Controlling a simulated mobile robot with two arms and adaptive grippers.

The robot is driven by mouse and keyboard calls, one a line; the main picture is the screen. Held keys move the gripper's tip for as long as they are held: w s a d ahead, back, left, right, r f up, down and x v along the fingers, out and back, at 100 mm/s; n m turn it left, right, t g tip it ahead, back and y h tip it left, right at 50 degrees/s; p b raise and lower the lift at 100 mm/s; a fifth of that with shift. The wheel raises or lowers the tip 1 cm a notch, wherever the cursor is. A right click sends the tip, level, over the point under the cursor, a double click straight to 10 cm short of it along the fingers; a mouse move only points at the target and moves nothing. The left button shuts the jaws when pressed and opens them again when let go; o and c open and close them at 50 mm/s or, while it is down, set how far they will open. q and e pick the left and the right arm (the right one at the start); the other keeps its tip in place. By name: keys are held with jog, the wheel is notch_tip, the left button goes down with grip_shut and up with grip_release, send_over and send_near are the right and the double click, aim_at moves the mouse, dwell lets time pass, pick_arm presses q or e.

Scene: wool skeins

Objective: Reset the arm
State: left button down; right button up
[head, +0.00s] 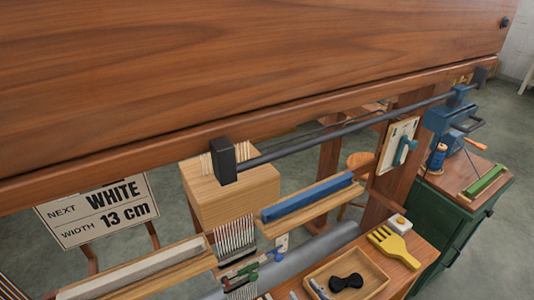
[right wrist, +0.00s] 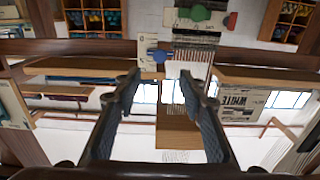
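My right gripper (right wrist: 161,84) shows in the right wrist view. Its two dark fingers stand apart with a clear gap and nothing held between them. Beyond the fingers are a wooden block (right wrist: 180,132) and a row of pale threads (right wrist: 193,60). I cannot make out the right gripper in the head view. My left gripper is in neither view.
A wooden loom beam (head: 250,60) fills the top of the head view. Below are a dark rod (head: 340,132), a wooden block (head: 235,195), a WHITE 13 cm sign (head: 98,212), a tray (head: 372,275) and a yellow comb (head: 392,245). A green cabinet (head: 455,225) stands right.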

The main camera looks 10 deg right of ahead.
jog(key=s+d+m+g+h, duration=0.1)
jog(key=s+d+g+h, duration=0.15)
jog(key=s+g, duration=0.5)
jog(key=s+d+m+g+h, duration=0.1)
jog(key=s+d+g+h, duration=0.1)
jog(key=s+g+h, duration=0.5)
jog(key=s+f+y, duration=0.1)
jog(key=s+f, duration=0.1)
jog(key=f, duration=1.2)
jog(key=s+f+y, duration=0.2)
jog(key=f, duration=1.2)
jog(key=s+d+f+g, duration=0.1)
jog(key=s+d+f, duration=0.2)
jog(key=s+f, duration=1.1)
jog(key=s, duration=0.2)
jog(key=shift+s+f, duration=0.3)
jog(key=shift+f, duration=0.05)
